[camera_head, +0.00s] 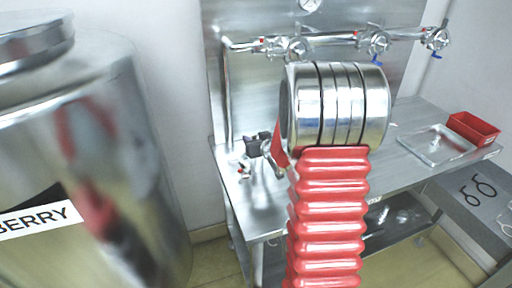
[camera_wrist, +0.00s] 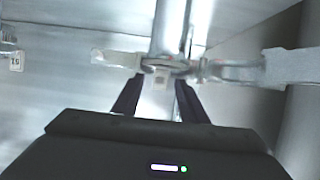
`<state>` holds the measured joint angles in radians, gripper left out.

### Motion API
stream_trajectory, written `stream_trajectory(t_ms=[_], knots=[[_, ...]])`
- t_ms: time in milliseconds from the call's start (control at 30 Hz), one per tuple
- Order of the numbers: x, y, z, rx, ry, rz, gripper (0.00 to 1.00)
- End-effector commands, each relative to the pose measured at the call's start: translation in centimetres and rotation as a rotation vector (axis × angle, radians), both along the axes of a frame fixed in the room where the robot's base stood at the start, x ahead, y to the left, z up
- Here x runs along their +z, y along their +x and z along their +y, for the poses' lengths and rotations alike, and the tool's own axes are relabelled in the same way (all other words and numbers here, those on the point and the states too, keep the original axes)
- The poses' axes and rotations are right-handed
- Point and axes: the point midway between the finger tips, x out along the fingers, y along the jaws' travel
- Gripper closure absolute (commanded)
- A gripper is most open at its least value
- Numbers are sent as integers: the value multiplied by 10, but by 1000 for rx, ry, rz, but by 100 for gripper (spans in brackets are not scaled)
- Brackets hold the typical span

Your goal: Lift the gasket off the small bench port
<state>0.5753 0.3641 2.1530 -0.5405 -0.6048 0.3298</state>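In the wrist view, my gripper (camera_wrist: 157,92) is open, its two dark fingers apart on either side of a steel port (camera_wrist: 165,66) with a vertical pipe above it. Metal pieces like clamp arms stick out left (camera_wrist: 115,58) and right (camera_wrist: 238,71) of the port. A small pale patch shows between the fingertips. I cannot make out the gasket as a separate ring; the view is blurred. In the head view, my arm covers part of the bench (camera_head: 283,205), and the dark gripper is only partly visible near its left end.
A manifold with several valves (camera_head: 378,42) runs along the back panel. A clear tray (camera_head: 436,143) and a red bin (camera_head: 474,128) stand at the bench's right. Dark rings lie on a grey surface (camera_head: 470,200) lower right. A large steel vessel (camera_head: 90,160) stands close at left.

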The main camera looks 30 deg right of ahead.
Motion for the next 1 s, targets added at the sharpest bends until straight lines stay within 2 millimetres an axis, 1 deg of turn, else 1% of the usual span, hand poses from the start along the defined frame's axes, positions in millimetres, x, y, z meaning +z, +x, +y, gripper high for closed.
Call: stream_trajectory(t_ms=[100, 200, 700, 767, 1000], knots=[[-4, 9, -2, 0, 0, 1, 61], [-5, 11, -3, 0, 0, 0, 61], [-5, 11, -3, 0, 0, 0, 61], [-5, 11, -3, 0, 0, 0, 64], [-5, 11, -3, -1, 0, 0, 81]])
